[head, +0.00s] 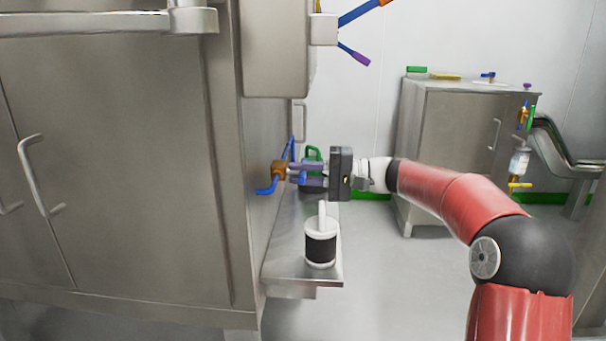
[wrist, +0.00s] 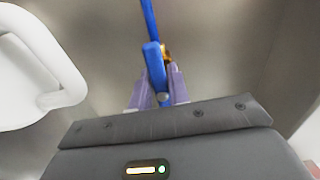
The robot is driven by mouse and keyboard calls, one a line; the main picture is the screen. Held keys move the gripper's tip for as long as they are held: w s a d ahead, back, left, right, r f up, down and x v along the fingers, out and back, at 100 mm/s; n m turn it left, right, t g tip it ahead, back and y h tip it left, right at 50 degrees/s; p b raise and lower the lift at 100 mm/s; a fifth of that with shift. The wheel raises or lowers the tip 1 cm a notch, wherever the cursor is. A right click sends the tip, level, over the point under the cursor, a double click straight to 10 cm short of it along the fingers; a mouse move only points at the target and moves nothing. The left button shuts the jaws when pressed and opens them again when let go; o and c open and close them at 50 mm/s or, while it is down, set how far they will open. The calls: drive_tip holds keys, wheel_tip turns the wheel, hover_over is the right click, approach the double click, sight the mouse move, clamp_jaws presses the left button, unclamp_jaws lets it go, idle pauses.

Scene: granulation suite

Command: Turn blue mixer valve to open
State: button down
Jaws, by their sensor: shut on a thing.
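The blue mixer valve has a brass body (head: 279,170) on the side of the steel cabinet, with blue pipe above and below it. Its blue handle (wrist: 154,66) shows in the wrist view, running down between the fingers. My gripper (head: 300,172) reaches in from the right at valve height, and its purple-grey fingers are shut on the blue handle. In the wrist view the gripper (wrist: 160,92) has one finger on each side of the handle. The fingers hide part of the handle in the head view.
A white container with a black band (head: 320,248) stands on the steel shelf (head: 290,268) below my gripper. A green handle (head: 314,153) is just behind the gripper. A steel cabinet (head: 455,140) stands at the back right. Open floor lies between them.

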drive_tip(key=c, duration=1.3)
unclamp_jaws()
drive_tip(key=shift+c, duration=0.2)
drive_tip(key=shift+d, duration=0.1)
drive_tip(key=d+p, duration=0.1)
drive_tip(key=d, duration=0.6)
drive_tip(key=shift+d, duration=0.3)
drive_tip(key=shift+s+d, duration=0.1)
